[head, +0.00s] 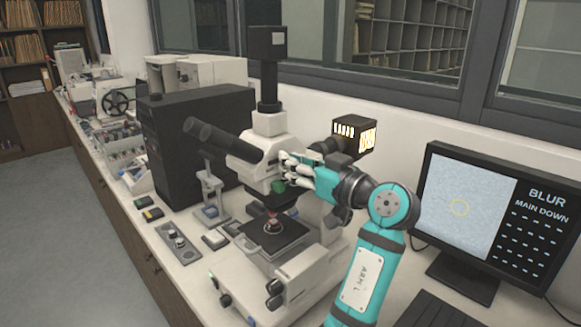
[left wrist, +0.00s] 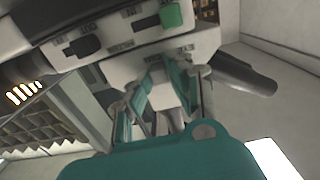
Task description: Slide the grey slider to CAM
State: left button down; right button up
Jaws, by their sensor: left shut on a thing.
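The white microscope (head: 255,150) stands on the bench, and the grey slider sits on its head, mostly hidden by my fingers. My left gripper (head: 287,164) reaches in from the right of the microscope and is shut on the slider at the side of the head. In the left wrist view my fingertips (left wrist: 176,68) meet the pale housing (left wrist: 130,68), just under small printed labels too blurred to read. A green knob (left wrist: 171,15) and a black knob (left wrist: 85,45) sit on the housing beyond my fingertips. My right gripper is not in view.
A lit lamp housing (head: 352,137) is behind my left wrist. A monitor (head: 485,215) at the right reads "BLUR" and "MAIN DOWN", with a keyboard (head: 432,312) in front. Dark eyepieces (head: 212,136) jut left. A black computer case (head: 200,145) stands behind.

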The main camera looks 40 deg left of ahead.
pick_arm(q)
jog(key=c, duration=1.7)
grip_release()
jog(key=shift+w+r, duration=0.1)
jog(key=o, duration=0.5)
jog(key=shift+w, duration=0.2)
jog(key=shift+c, duration=0.2)
notch_tip(320, 180, up, 10)
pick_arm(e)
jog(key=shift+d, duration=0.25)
pick_arm(q)
jog(key=shift+f, duration=0.25)
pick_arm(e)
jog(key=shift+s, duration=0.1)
